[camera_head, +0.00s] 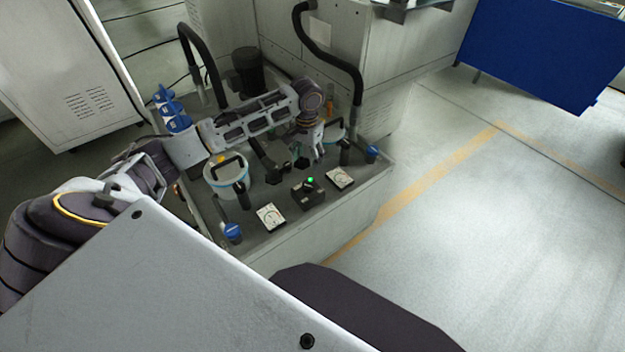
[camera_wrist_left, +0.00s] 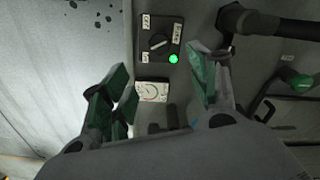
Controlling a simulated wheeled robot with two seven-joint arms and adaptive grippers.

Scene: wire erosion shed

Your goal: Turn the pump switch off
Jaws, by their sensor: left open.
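The pump switch is a small black box (camera_head: 308,194) with a lit green lamp, on the grey top of the machine's tank unit. In the left wrist view the switch box (camera_wrist_left: 158,42) shows a dark knob with a light line across it, small white labels and the green lamp at its lower right corner. The label lettering is too small to read surely. My left gripper (camera_head: 303,162) is open and empty above the tank top, behind the switch in the head view. Its spread fingers (camera_wrist_left: 164,84) point toward the switch without touching it. My right gripper is not in view.
White square dial gauges (camera_head: 270,217) and (camera_head: 341,178) flank the switch; one gauge (camera_wrist_left: 152,91) shows between my fingers. A white filter canister (camera_head: 229,178) with a black handle, blue-capped fittings (camera_head: 232,232) and black hoses (camera_head: 352,75) crowd the unit. The floor at right is clear.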

